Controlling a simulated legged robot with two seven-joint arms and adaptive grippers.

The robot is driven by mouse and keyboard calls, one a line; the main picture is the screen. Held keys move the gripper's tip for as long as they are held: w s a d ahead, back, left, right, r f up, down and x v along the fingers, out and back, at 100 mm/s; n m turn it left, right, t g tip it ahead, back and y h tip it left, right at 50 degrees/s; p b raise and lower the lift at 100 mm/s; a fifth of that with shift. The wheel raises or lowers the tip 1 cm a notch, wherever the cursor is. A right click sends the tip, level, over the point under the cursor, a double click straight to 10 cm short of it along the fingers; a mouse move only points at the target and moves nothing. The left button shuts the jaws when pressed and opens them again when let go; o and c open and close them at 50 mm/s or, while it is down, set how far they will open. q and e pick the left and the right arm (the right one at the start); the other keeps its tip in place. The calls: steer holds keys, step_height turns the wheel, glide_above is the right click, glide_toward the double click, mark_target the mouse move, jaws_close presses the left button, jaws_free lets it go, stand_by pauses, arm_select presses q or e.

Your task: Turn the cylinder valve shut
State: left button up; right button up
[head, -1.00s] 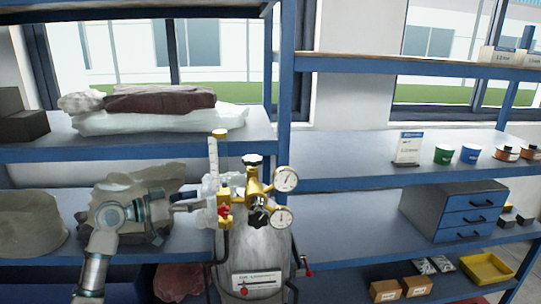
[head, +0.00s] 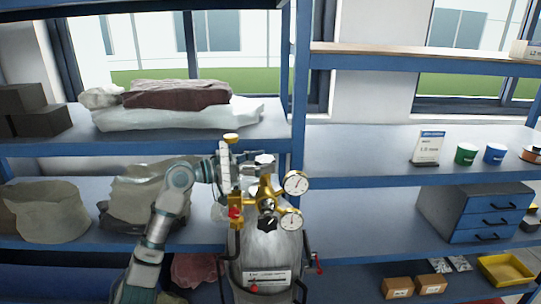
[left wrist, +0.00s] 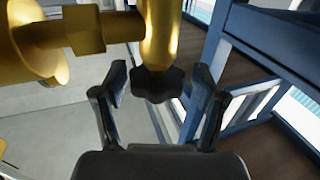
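A pale grey gas cylinder (head: 268,248) stands upright in front of the shelves, with a brass valve and regulator (head: 266,190) on top. A dark handwheel with a white top (head: 264,160) sits at the upper end of the brass body. My left gripper (head: 238,162) reaches it from the left in the head view, its fingers partly hidden by the flowmeter. In the left wrist view a black lobed knob (left wrist: 158,85), apparently this handwheel, lies between the two open fingers (left wrist: 160,76). Gaps show on both sides of the knob. My right gripper is not in view.
Two round gauges (head: 296,183) sit right of the brass body. A clear flowmeter (head: 226,176) with brass fittings and a red part stands close at its left. Blue shelving (head: 350,230) is behind, with sacks (head: 145,195) at left and a drawer unit (head: 478,213) at right.

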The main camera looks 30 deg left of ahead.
mark_target(274, 158)
arm_select(q)
steer(key=w+d, duration=0.1)
steer(key=d, duration=0.1)
steer(key=shift+w+d+r, duration=0.15)
steer(key=shift+w+d, duration=0.2)
steer(key=shift+w, duration=0.05)
steer(key=shift+w+d+p, duration=0.25)
steer(key=shift+w+p, duration=0.05)
steer(key=shift+w, duration=0.05)
steer(key=shift+a+f, duration=0.25)
steer(key=shift+a, duration=0.55)
steer(key=shift+c, duration=0.5)
steer(key=shift+a, duration=0.15)
steer(key=c, duration=0.4)
steer(key=shift+s+r, duration=0.15)
steer(key=shift+s, duration=0.05)
steer(key=c, duration=0.4)
steer(key=shift+d, duration=0.35)
steer(key=shift+c, duration=0.3)
steer(key=shift+w+d, duration=0.15)
steer(key=shift+w, duration=0.1)
steer(key=shift+c, duration=0.4)
